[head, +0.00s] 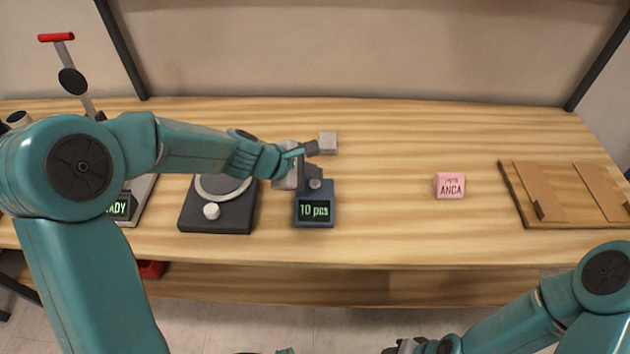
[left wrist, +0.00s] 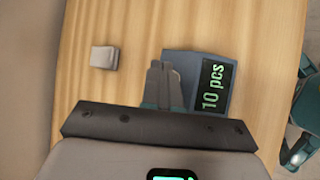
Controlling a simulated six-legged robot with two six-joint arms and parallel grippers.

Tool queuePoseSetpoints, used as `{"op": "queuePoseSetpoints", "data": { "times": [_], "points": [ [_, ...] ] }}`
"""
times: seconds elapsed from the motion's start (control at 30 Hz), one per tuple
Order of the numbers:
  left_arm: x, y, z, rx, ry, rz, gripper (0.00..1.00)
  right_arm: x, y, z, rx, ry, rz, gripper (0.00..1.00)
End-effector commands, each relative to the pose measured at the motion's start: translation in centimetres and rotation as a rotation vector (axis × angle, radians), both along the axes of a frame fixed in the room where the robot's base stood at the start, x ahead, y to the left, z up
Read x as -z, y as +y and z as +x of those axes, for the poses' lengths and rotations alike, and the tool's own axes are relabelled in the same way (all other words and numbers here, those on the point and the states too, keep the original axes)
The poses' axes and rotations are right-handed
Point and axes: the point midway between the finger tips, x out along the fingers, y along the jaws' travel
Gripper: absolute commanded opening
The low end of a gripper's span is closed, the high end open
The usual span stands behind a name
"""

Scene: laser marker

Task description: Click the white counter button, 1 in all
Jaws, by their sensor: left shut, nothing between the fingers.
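The counter (head: 314,222) is a small dark blue-grey box on the bench, its green display reading "10 pcs". It also shows in the left wrist view (left wrist: 196,62). My left gripper (head: 314,176) is shut and empty, over the back part of the counter behind the display. In the left wrist view its closed fingertips (left wrist: 163,66) overlap the counter's edge. The white button is not clearly visible; a small greyish round shape shows by the fingertips, and I cannot tell whether they touch it. My right gripper (head: 405,346) is partly in view at the bottom edge, its jaws unclear.
A small grey block (head: 327,140) stands behind the counter. A dark device with a round plate and knob (head: 216,218) is left of it. A pink "ANCA" block (head: 450,187) and a wooden board (head: 562,218) lie right. The bench between counter and pink block is clear.

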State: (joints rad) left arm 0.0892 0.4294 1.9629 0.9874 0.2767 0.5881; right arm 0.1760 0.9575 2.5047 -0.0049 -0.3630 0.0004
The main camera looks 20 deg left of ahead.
Motion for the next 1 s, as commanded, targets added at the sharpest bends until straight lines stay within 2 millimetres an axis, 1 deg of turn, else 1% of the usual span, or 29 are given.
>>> {"op": "queuePoseSetpoints", "data": {
  "times": [0.43, 0.73, 1.0],
  "points": [
    [0.0, 0.0, 0.0, 0.0, 0.0, 0.0, 0.0, 0.0, 0.0, 0.0, 0.0, 0.0, 0.0, 0.43],
    [0.9, 0.0, 0.0, 0.0, 0.0, 0.0, 0.0, 1.0, 0.0, 0.0, 0.0, 0.0, 0.0, 0.43],
    [0.8, 0.0, 0.0, 0.0, 0.0, 0.0, 0.0, 0.9, 0.0, 0.0, 0.0, 0.0, 0.0, 0.43]
  ]
}}
